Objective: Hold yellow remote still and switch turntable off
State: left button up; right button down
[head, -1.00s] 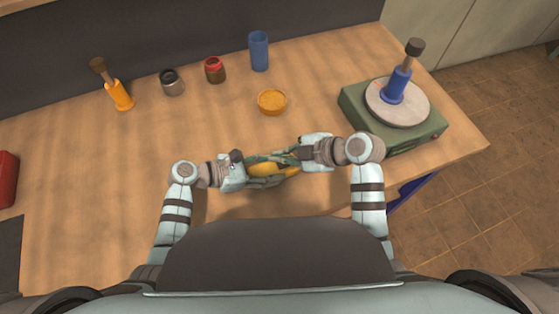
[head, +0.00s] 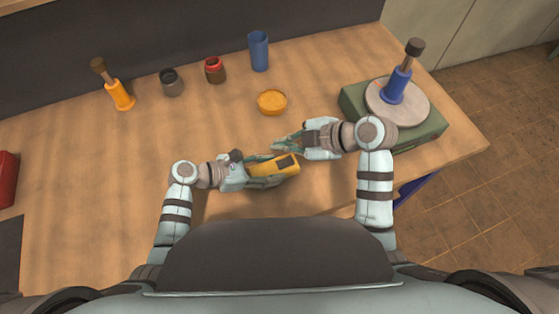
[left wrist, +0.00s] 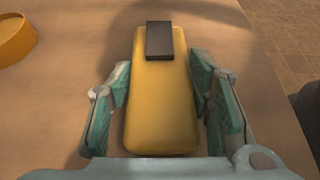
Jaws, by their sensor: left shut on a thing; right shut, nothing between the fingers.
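The yellow remote (head: 286,170) has a dark rectangular patch at its far end. My left gripper (head: 268,171) is shut on it from the left, near the front of the table. In the left wrist view the yellow remote (left wrist: 161,105) lies lengthwise between the two fingers (left wrist: 161,95). My right gripper (head: 286,143) is shut and empty, just above and to the right of the remote in the head view. The turntable (head: 398,102) has a green base and a pale round plate, at the right of the table. Its switch cannot be made out.
An orange bowl (head: 272,102) sits behind my right gripper.

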pick_arm(q)
jog(key=o, duration=1.4)
